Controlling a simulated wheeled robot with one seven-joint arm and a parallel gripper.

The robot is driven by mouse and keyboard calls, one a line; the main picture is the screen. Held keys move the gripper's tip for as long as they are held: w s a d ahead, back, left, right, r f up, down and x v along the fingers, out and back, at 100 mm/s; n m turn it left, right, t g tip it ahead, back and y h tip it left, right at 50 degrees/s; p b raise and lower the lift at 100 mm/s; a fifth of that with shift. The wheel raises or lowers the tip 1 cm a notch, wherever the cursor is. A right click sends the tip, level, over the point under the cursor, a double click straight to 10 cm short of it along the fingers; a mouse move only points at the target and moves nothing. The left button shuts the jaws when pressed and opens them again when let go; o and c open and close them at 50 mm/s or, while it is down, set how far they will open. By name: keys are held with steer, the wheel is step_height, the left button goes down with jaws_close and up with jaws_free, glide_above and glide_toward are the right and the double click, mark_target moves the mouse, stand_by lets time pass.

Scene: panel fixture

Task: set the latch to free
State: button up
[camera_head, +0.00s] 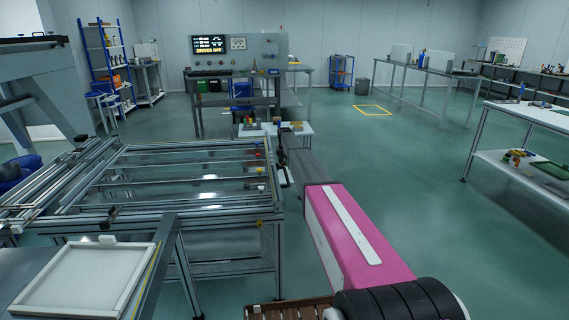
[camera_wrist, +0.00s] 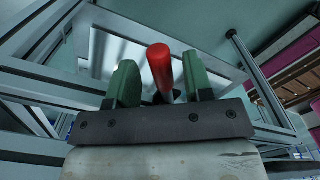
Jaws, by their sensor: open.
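In the wrist view, a red rounded handle (camera_wrist: 160,68) stands up from the metal frame, and I take it to be the latch handle. My gripper (camera_wrist: 157,72) has two green fingers spread apart, one on each side of the red handle. A gap shows on both sides, so the fingers do not appear to close on it. The handle's lower end is hidden behind the gripper's dark bar. In the head view, my pink arm reaches forward to the right edge of the metal frame table (camera_head: 190,150). The latch's setting cannot be read.
Small coloured knobs (camera_head: 260,170) sit along the frame's right edge. A white tray (camera_head: 85,278) lies at the near left. Open green floor (camera_head: 430,190) lies to the right.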

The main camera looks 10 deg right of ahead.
step_height(320, 180, up, 11)
stand_by(0.5)
steer(key=shift+f, duration=0.1)
